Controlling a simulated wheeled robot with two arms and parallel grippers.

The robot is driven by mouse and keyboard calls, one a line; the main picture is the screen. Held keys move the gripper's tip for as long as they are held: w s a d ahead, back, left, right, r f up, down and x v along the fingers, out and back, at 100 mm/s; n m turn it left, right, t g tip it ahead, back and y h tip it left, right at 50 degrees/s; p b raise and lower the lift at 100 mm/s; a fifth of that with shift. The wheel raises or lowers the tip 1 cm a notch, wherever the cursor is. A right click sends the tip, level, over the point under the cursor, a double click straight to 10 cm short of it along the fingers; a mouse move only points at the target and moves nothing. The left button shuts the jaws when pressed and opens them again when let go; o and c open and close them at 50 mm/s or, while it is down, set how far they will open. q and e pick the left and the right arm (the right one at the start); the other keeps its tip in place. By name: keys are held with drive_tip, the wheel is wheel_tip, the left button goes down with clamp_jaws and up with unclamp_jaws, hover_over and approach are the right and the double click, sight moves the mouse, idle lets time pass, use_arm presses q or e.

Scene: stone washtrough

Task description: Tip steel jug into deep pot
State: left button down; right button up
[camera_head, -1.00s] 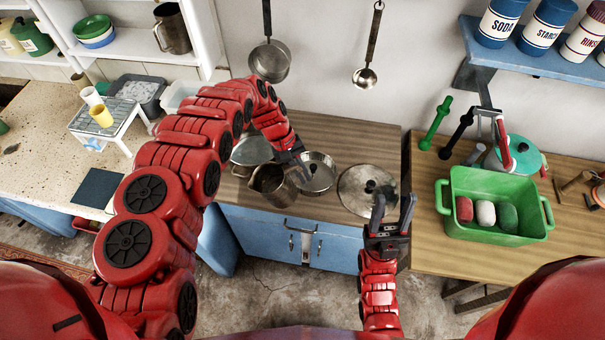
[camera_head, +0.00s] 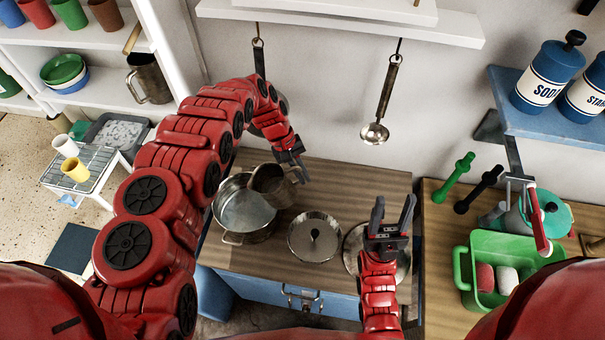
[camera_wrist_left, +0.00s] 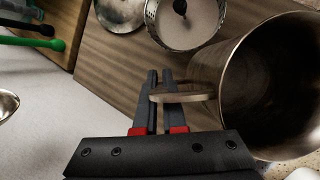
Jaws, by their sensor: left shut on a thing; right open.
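The steel jug (camera_head: 268,184) is held by its handle in my left gripper (camera_head: 298,172). It hangs over the right, far side of the deep pot and covers part of its rim. The deep pot (camera_head: 236,212) is a wide, open steel pot with side handles on the wooden counter. In the left wrist view, the jug (camera_wrist_left: 235,85) fills the right side with its mouth visible, and its handle lies between the fingers of my left gripper (camera_wrist_left: 160,78). I cannot tell the jug's exact tilt. My right gripper (camera_head: 392,215) is open and empty, above a large lid.
The larger lid (camera_head: 352,250) is partly hidden by my right gripper. A ladle (camera_head: 376,132) hangs on the wall. A green tub (camera_head: 462,270) stands on the right counter.

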use_arm(q)
drive_tip(key=shift+a+f+n+g+y+b, duration=0.2)
drive_tip(key=shift+f+y+b, duration=0.65)
drive_tip(key=shift+b, duration=1.6)
drive_tip(key=shift+f+n+g+y+b, duration=0.25)
drive_tip(key=shift+f+y+b, duration=0.55)
drive_tip(key=shift+b, duration=1.65)
